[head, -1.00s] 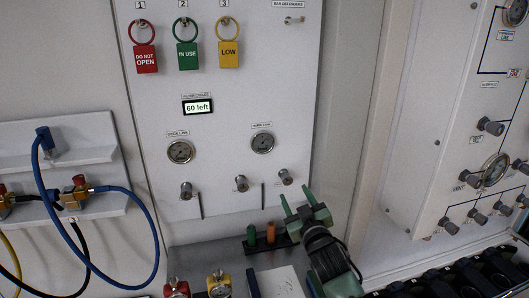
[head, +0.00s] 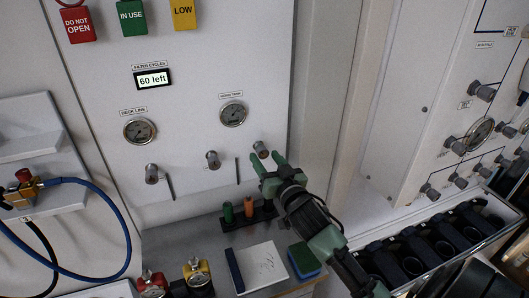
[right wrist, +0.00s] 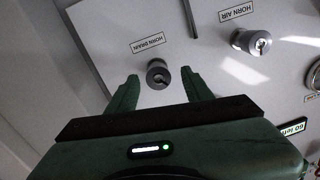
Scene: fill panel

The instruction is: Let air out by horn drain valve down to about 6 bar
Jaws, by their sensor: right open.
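The horn drain valve (head: 262,149) is a small grey knob at the right of the panel's lower row. It also shows in the right wrist view (right wrist: 158,74), under its HORN DRAIN label. My green right gripper (head: 269,165) is open in front of it. In the right wrist view, the fingers of the right gripper (right wrist: 160,88) stand to either side of the knob, with gaps showing. The horn tank gauge (head: 233,113) is up and left of the valve; its needle is too small to read. My left gripper is out of view.
The horn air valve (head: 213,158) is left of the drain valve, with a thin lever between them. The deck line gauge (head: 140,130) is farther left. Below are green and orange pegs (head: 249,207) in a black holder, a notepad (head: 262,268) and a sponge (head: 304,260).

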